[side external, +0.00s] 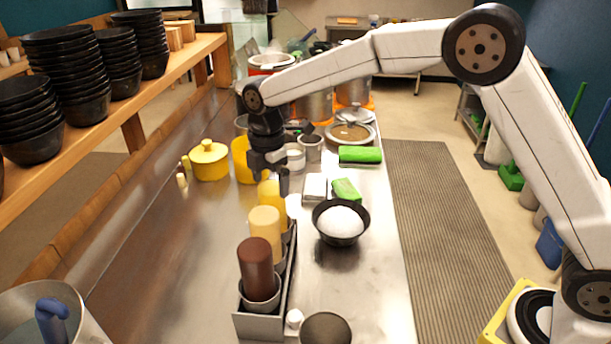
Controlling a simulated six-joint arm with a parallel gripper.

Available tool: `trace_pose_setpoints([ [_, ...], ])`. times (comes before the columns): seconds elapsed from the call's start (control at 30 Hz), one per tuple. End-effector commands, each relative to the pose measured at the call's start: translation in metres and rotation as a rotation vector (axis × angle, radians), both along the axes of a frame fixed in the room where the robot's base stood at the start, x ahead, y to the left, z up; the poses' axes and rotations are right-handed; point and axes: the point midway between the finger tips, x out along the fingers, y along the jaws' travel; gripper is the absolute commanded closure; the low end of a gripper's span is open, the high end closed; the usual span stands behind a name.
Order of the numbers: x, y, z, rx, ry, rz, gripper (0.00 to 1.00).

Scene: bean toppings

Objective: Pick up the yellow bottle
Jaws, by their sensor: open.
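Upside-down bottles stand in a narrow metal rack (258,326) on the steel counter. The rearmost is a bright yellow bottle (272,212), in front of it is a pale yellow bottle (265,232), and nearest is a dark brown bottle (255,262). My gripper (271,184) points down at the upper end of the rear yellow bottle and is open. One dark finger shows at the right of that bottle's top and overlaps it in the view. I cannot tell whether the fingers touch the bottle. The yellow bottle's lower part is hidden behind the pale one.
A black bowl with white contents (341,222) stands right of the rack. Green packs (360,154), a yellow pot (209,161) and a yellow container (243,160) stand farther back. Stacked black bowls (75,75) fill the left shelf. The counter left of the rack is clear.

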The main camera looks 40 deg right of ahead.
Motion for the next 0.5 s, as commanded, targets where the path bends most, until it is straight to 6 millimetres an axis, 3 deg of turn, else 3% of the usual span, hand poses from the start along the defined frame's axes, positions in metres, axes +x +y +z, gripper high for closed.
trace_pose_setpoints([
  [0.5,-0.001,-0.001,-0.023,0.0,0.003,-0.001,0.0],
])
